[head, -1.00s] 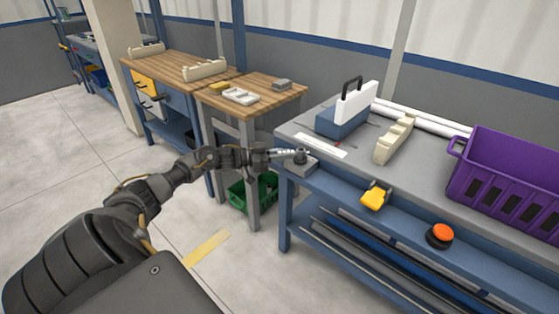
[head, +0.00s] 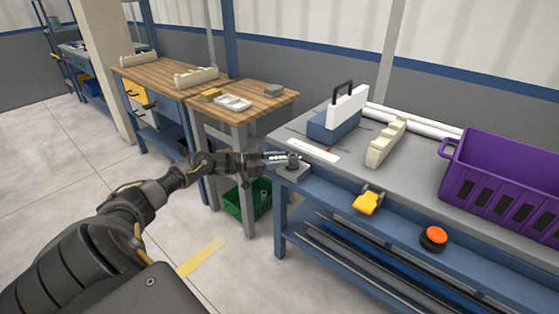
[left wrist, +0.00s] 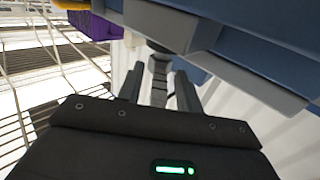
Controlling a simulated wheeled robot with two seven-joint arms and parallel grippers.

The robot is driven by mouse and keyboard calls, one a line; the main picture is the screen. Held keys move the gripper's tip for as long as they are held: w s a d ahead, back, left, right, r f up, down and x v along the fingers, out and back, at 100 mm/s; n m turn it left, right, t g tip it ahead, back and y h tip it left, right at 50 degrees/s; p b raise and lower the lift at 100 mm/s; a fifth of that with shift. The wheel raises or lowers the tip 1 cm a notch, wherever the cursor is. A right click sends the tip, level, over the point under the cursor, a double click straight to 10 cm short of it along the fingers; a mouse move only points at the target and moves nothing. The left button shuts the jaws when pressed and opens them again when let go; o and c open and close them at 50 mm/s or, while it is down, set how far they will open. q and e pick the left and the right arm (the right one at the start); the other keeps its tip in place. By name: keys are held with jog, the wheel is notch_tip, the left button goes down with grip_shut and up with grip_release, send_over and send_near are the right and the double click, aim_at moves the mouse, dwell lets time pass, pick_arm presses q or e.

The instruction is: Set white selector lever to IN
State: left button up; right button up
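The selector is a small grey block with a dark round pivot (head: 293,160) at the near left corner of the workbench. Its pale, narrow lever (head: 279,157) points left from the pivot, out past the bench edge. My left gripper (head: 264,161) is at the lever's outer end. In the left wrist view the lever (left wrist: 159,80) runs between the two fingers of my left gripper (left wrist: 160,90), with a gap on each side. The fingers look open around it. Any IN marking is too small to read. My right gripper is not in view.
The bench (head: 400,180) carries a blue box with a white panel (head: 345,110), a cream notched block (head: 386,142) and a purple crate (head: 500,175). A yellow part (head: 366,202) and an orange button (head: 434,236) sit on its front. A green bin (head: 247,200) stands on the floor.

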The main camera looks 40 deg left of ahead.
pick_arm(q)
jog(key=shift+s+a+f, duration=0.15)
jog(key=shift+s+a, duration=0.2)
jog(key=shift+a, duration=0.05)
jog(key=v, duration=1)
jog(key=shift+d, duration=0.15)
